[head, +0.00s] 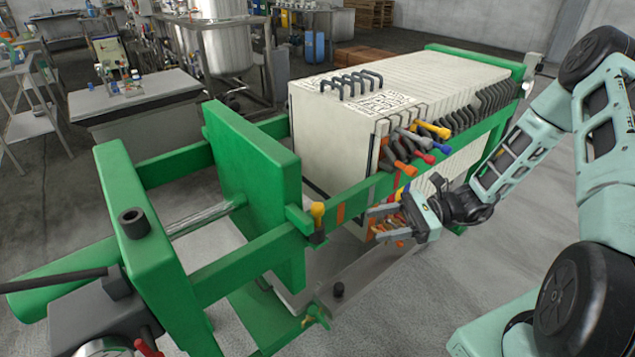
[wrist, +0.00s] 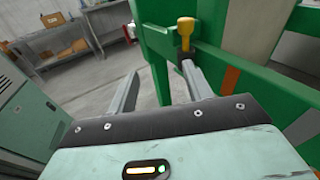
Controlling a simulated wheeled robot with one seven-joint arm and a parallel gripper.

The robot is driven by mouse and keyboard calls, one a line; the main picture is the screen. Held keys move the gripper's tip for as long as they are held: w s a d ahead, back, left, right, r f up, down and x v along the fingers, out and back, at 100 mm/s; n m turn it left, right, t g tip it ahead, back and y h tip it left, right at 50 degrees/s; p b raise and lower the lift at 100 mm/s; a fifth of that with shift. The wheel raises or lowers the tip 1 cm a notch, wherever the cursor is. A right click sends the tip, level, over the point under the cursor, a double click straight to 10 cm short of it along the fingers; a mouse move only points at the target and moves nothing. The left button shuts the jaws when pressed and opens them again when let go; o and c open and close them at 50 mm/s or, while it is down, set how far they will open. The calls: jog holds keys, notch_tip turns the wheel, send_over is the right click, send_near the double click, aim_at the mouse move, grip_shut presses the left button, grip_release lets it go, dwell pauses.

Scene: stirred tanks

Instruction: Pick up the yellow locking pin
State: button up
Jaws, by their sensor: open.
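The yellow locking pin (head: 318,213) stands upright in a dark socket on the green side rail of the press, beside the green upright plate. Its yellow knob also shows in the wrist view (wrist: 186,24), at the top, just beyond the right fingertip. My gripper (head: 374,223) is open with nothing between its fingers. In the head view it is to the right of the pin and a little lower, apart from it. In the wrist view the fingers (wrist: 160,68) point toward the green frame, and the pin is slightly right of the gap.
The green side rail (head: 235,271) runs along the press near the pin. Coloured valve handles (head: 416,142) stick out from the pale plate stack (head: 330,125). A green plate (head: 255,165) stands left of the pin. Grey floor (head: 480,280) is open in front.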

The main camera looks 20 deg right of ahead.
jog(key=w+d+r+m+t+p, duration=0.1)
jog(key=d+r+m+t+p, duration=0.1)
jog(key=d+m+t, duration=0.15)
jog(key=p, duration=0.4)
send_near(317, 206)
jog(key=x, duration=0.4)
jog(key=p+x, duration=0.3)
jog(key=x, duration=0.2)
jog(key=shift+a+f, duration=0.1)
jog(key=shift+f, duration=0.1)
jog(key=shift+w+a+f, duration=0.1)
jog(key=shift+w+a, duration=0.15)
jog(key=shift+a, duration=0.05)
jog(key=shift+c, duration=0.2)
jog(key=c, duration=1)
